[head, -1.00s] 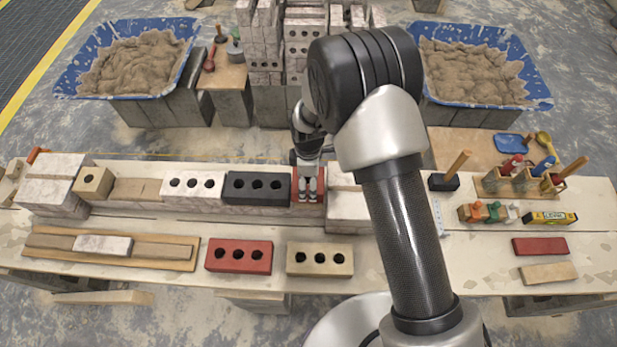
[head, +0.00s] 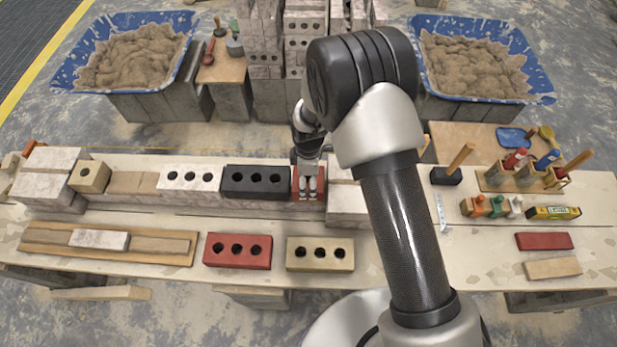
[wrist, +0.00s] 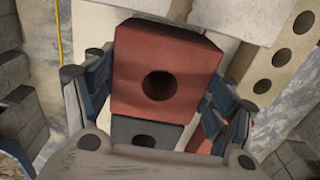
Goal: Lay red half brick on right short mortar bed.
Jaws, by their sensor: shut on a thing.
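My gripper (head: 308,190) is shut on the red half brick (head: 297,184), at the right end of the wall row. The half brick is between the dark brick (head: 255,182) on its left and the pale end blocks (head: 346,205) on its right. In the wrist view the red half brick (wrist: 140,55), with one round hole, lies between the fingers, with the dark brick (wrist: 140,127) beyond its lower edge. The right short mortar bed is hidden beneath it or too small to make out. I cannot tell whether the half brick touches the bed.
A red brick (head: 238,263) and a beige brick (head: 320,267) lie in front of the row. A black block with a wooden handle (head: 446,176), a spirit level (head: 554,213) and tool holders stand to the right. A string line runs behind the row.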

